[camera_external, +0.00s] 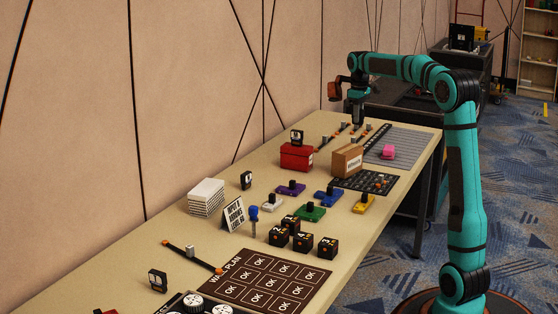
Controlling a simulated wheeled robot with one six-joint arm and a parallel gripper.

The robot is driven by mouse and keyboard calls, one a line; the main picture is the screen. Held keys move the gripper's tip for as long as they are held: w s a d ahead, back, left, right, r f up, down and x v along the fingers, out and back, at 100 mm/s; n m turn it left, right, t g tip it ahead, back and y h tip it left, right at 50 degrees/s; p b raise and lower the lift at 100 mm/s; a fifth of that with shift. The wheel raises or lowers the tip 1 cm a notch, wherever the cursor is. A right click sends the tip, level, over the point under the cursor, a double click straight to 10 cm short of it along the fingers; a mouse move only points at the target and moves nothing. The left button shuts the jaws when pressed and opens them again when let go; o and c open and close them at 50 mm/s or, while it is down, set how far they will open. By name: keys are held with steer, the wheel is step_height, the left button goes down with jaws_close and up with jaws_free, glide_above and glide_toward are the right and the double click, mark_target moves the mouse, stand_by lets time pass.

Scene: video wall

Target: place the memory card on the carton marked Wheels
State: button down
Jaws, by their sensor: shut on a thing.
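My gripper (357,118) points down above the far end of the table. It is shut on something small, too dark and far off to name. I cannot make out whether this is the memory card. A brown carton (346,161) stands upright near the table's right side, short of my gripper. It has dark lettering on its front, too small for me to read as Wheels. A red box (296,158) stands left of the carton, with a small black item (296,138) on top. The memory card is not clearly identifiable elsewhere.
Thin dark bars with small grey pieces lie below my gripper. Nearer are a dark tray (368,181), coloured knobbed blocks, numbered black cubes (303,241), a white stack (206,197) and a brown plan board (265,284).

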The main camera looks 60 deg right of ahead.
steer(key=w+a+r+n, duration=0.1)
steer(key=w+a, duration=0.1)
steer(key=a, duration=0.2)
glide_toward(348, 149)
steer(key=shift+d+f, duration=0.2)
steer(key=shift+f, duration=2.5)
steer(key=shift+f, duration=0.1)
steer(key=c, duration=1.3)
jaws_free()
step_height(348, 149, up, 12)
